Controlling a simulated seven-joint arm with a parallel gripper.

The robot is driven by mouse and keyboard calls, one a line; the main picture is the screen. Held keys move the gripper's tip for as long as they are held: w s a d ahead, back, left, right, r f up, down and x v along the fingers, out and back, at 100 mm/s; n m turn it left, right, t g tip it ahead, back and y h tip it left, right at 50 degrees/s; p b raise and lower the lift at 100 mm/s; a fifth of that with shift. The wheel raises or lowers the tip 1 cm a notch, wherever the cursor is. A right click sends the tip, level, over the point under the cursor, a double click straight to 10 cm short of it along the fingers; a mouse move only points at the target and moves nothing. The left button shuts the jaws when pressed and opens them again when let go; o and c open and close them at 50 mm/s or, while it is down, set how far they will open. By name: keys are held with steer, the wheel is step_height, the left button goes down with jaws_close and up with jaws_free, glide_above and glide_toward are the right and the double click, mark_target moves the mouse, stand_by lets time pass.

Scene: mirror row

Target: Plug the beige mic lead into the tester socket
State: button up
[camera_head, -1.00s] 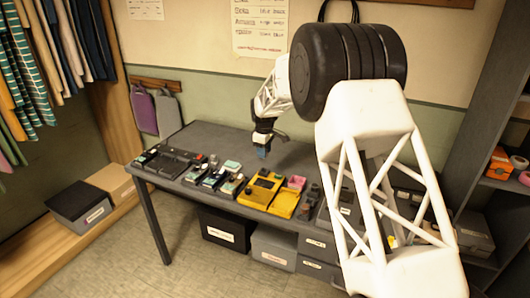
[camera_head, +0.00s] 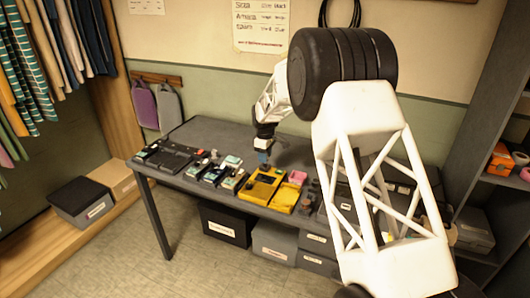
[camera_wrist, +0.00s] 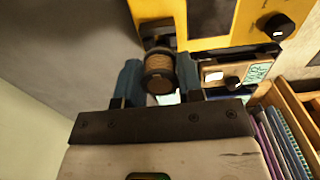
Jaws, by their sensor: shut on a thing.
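My gripper (camera_wrist: 157,78) has two blue fingers closed around a ribbed brown-beige cylindrical plug, the beige mic lead (camera_wrist: 159,74), in the wrist view. The plug's far end is close to a dark fitting on the edge of a yellow box (camera_wrist: 215,22), which may be the tester. I cannot tell whether the plug is touching or inside that fitting. In the head view my gripper (camera_head: 264,154) hangs low over the table, just behind the yellow box (camera_head: 262,186). The plug is too small to make out there, and the lead's cable is not clear.
Several small devices, including a mint one (camera_head: 232,161), line the grey table (camera_head: 212,133) to the left. A pink block (camera_head: 298,177) lies to the right. A brown box with a knob (camera_wrist: 240,72) is beside the yellow one. The table's back strip is fairly clear.

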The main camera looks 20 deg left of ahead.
steer(key=shift+f, duration=0.35)
steer(key=shift+f, duration=1.05)
stand_by(2.4)
steer(key=o, duration=1)
steer(key=shift+r, duration=3.9)
steer(key=shift+d+r, duration=0.1)
